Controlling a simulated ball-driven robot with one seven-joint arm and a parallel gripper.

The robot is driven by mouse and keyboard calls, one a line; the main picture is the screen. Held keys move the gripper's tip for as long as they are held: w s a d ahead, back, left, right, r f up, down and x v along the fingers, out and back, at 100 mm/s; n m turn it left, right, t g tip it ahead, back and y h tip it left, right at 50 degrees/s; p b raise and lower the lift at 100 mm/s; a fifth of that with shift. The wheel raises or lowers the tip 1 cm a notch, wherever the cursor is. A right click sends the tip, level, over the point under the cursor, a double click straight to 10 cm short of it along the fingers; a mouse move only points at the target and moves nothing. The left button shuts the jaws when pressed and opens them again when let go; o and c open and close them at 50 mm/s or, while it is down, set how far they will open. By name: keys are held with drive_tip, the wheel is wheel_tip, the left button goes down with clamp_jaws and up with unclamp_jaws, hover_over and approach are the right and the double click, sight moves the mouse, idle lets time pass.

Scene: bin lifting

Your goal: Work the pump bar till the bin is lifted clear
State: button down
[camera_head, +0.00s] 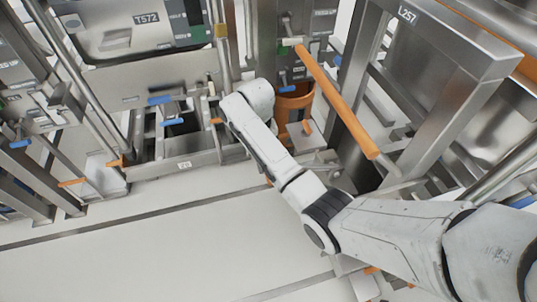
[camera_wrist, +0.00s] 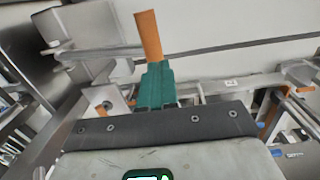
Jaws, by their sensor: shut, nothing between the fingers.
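A long orange bar (camera_head: 338,102), which looks like the pump bar, slants down to the right in the head view from a bracket on the machine. My gripper (camera_wrist: 155,68) has green fingers, shut and empty, in the wrist view. An orange piece (camera_wrist: 148,33) shows just beyond the fingertips; I cannot tell whether it touches them or which part it is. In the head view my white arm reaches left of the orange bar, and its fingers are hidden. An orange container (camera_head: 292,103) stands behind my wrist, partly hidden; I cannot tell whether it is the bin.
A steel frame marked L257 (camera_head: 407,14) stands at the right. A machine marked T572 (camera_head: 146,18) is at the back left. Rails and blue handles (camera_head: 160,99) crowd the left and middle. The pale floor (camera_head: 130,255) at the lower left is clear.

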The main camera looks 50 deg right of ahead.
drive_tip(key=s+d+r+t+y+p, duration=0.1)
drive_tip(key=s+d+r+p, duration=0.1)
drive_tip(key=r, duration=0.5)
drive_tip(key=shift+s+d+r+t+y, duration=0.2)
drive_tip(key=shift+s+d+t+y, duration=0.2)
drive_tip(key=shift+s+d, duration=0.45)
drive_tip(key=shift+w+d+f, duration=0.1)
drive_tip(key=shift+w+d, duration=0.1)
drive_tip(key=f, duration=0.4)
drive_tip(key=w+a+f, duration=0.1)
drive_tip(key=f, duration=0.4)
drive_tip(key=a+f, duration=0.1)
drive_tip(key=f, duration=0.3)
drive_tip(key=shift+w+a+f, duration=0.1)
drive_tip(key=shift+w+f, duration=0.2)
